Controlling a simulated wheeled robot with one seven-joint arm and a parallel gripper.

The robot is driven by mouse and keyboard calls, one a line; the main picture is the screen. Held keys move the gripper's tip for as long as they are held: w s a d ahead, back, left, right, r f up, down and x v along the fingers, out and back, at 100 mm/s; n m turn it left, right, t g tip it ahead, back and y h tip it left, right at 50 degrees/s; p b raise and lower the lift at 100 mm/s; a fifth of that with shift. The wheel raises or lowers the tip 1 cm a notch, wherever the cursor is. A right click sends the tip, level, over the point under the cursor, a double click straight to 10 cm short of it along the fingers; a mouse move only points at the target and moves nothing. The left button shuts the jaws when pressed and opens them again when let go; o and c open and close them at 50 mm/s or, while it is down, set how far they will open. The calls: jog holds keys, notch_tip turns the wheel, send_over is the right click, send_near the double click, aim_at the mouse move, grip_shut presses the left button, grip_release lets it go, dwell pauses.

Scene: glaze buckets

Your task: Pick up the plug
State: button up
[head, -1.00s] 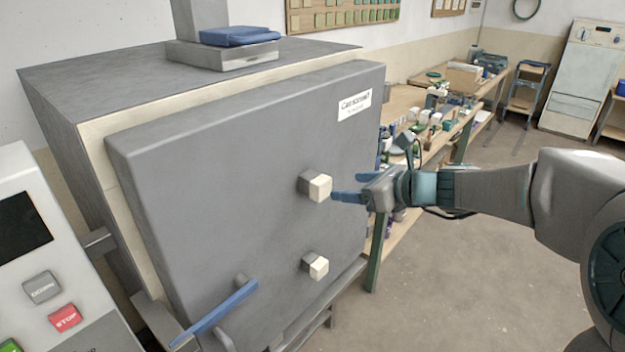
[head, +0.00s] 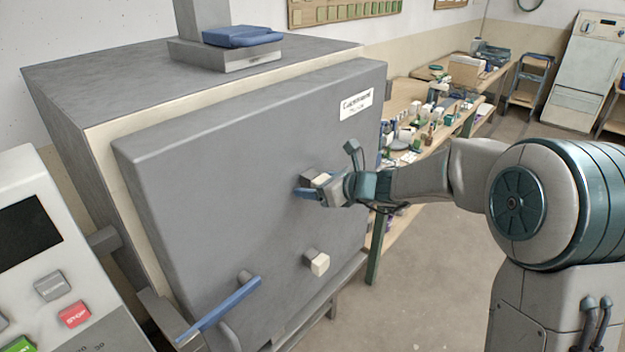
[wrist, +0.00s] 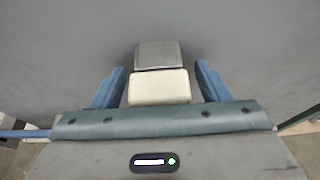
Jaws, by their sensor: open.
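The upper plug (head: 320,179) is a cream block on a grey base on the kiln door. My gripper (head: 310,190) is at this plug in the head view and partly covers it. In the wrist view the cream plug (wrist: 158,87) lies between the two blue fingers of my open gripper (wrist: 159,88), with a gap on each side. A second, similar cream plug (head: 318,263) sits lower on the same door, clear of my gripper.
The grey kiln door (head: 220,180) fills the area before my gripper. A blue handle (head: 222,308) is at its lower left. A control panel (head: 45,265) stands at far left. A cluttered workbench (head: 430,125) runs behind my arm. Open floor lies at right.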

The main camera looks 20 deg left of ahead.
jog(key=c, duration=1.1)
jog(key=shift+b, duration=0.5)
jog(key=s+d+b, duration=0.2)
jog(key=s+d, duration=0.1)
jog(key=d, duration=0.5)
jog(key=s+d+b, duration=0.1)
jog(key=s+d, duration=0.2)
jog(key=d, duration=0.5)
jog(key=shift+s+d+b, duration=0.35)
jog(key=shift+s+b, duration=0.05)
jog(key=shift+r, duration=0.1)
jog(key=s+d, duration=0.3)
jog(key=d, duration=0.4)
jog(key=shift+s+d+p, duration=0.15)
jog(key=shift+d+p, duration=0.25)
